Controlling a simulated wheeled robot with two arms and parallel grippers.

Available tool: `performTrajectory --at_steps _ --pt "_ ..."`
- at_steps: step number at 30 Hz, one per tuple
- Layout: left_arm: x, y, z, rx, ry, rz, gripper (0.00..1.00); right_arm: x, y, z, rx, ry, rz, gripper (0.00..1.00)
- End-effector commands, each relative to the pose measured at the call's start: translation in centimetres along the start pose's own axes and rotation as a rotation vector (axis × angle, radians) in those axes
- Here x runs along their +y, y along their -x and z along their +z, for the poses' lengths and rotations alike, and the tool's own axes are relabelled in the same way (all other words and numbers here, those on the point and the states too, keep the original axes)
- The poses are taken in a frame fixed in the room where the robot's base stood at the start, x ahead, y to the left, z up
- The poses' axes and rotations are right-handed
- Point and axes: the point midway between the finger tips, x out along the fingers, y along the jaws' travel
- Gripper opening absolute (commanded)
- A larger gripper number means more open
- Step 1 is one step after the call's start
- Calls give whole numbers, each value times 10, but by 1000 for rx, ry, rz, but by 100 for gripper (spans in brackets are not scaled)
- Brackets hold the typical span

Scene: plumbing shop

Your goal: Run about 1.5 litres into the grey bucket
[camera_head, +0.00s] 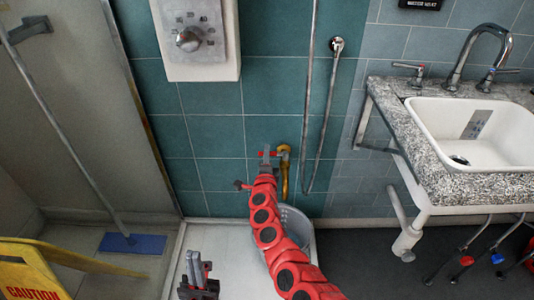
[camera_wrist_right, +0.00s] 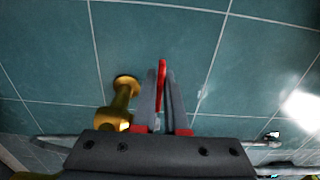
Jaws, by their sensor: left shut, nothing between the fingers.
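The grey bucket (camera_head: 302,226) stands on the white tray floor below a brass tap (camera_head: 285,175), partly hidden behind my right arm. The tap comes out of the teal tiled wall and shows in the right wrist view (camera_wrist_right: 123,100). Its red handle (camera_wrist_right: 162,72) lies between the fingers of my right gripper (camera_wrist_right: 161,90), which look closed on it. In the head view my right gripper (camera_head: 266,154) is at the tap, above the bucket. I see no water stream, and the water level is hidden. My left gripper (camera_head: 198,270) is shut and empty, left of the bucket.
A granite counter (camera_head: 440,170) with a white sink (camera_head: 480,115) stands at the right. A yellow caution sign (camera_head: 25,270) and a glass panel are at the left. A white control box (camera_head: 200,65) hangs on the wall above.

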Motion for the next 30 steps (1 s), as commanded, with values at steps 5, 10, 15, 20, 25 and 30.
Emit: performTrajectory --at_steps 5,10,15,20,25,30 --pt "0 0 0 0 0 0 0 0 0 0 -1 0 0 40" --pt "0 0 0 0 0 0 0 0 0 0 0 0 0 40" --pt "0 -1 0 0 0 0 0 0 2 0 0 -2 0 40" --pt "0 -4 -1 0 0 0 0 -2 10 3 -3 -10 -1 40" --pt "0 -8 -1 0 0 0 0 0 27 0 2 -7 2 40" --pt "0 -11 -2 0 0 0 0 0 48 1 2 -6 0 40"
